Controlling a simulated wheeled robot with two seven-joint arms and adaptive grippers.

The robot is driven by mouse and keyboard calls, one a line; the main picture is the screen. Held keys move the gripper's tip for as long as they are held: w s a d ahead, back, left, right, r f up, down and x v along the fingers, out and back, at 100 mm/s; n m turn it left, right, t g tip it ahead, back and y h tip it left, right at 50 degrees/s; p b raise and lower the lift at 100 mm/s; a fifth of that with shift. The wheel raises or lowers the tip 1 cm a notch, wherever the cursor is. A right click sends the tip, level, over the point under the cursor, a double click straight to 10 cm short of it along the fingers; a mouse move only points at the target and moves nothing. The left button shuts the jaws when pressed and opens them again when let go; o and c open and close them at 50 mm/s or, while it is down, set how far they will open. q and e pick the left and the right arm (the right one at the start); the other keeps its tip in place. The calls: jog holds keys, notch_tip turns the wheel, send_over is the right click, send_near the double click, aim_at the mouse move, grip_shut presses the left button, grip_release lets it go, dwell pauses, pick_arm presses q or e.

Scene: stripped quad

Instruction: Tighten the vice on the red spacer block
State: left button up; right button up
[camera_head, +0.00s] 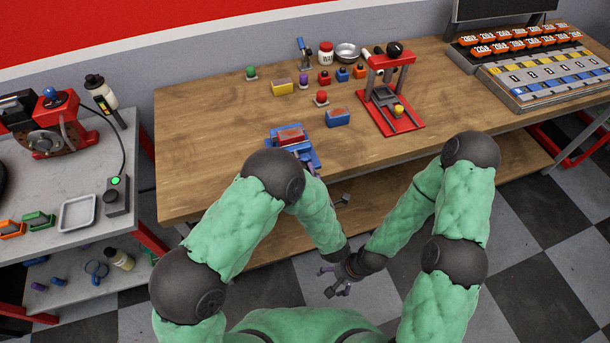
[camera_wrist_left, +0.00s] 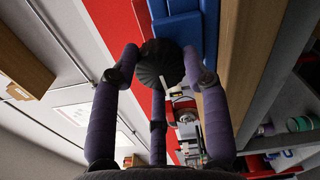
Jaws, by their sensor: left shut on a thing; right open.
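The red spacer block (camera_head: 290,136) sits between the jaws of the blue vice (camera_head: 312,159) at the bench's front edge. In the left wrist view, the vice's blue body (camera_wrist_left: 184,25) shows at the top. There my left gripper (camera_wrist_left: 161,72) has its purple fingers closed around a dark round knob (camera_wrist_left: 160,60) beside the vice. In the head view my left arm mostly hides that gripper. I cannot tell how tightly the jaws press the block. My right gripper (camera_head: 341,281) is open and empty, low in front of the bench, away from the vice.
A blue block (camera_head: 338,118) and a red press (camera_head: 404,122) stand right of the vice on the wooden bench (camera_head: 215,135). A yellow block (camera_head: 283,88) and several small coloured pieces are behind. A grey side table (camera_head: 55,180) is at the left.

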pick_arm(q)
jog(key=shift+r, duration=0.1)
jog(key=o, duration=1.2)
jog(key=shift+w+d, duration=0.1)
jog(key=shift+c, duration=0.2)
jog(key=v, duration=1.2)
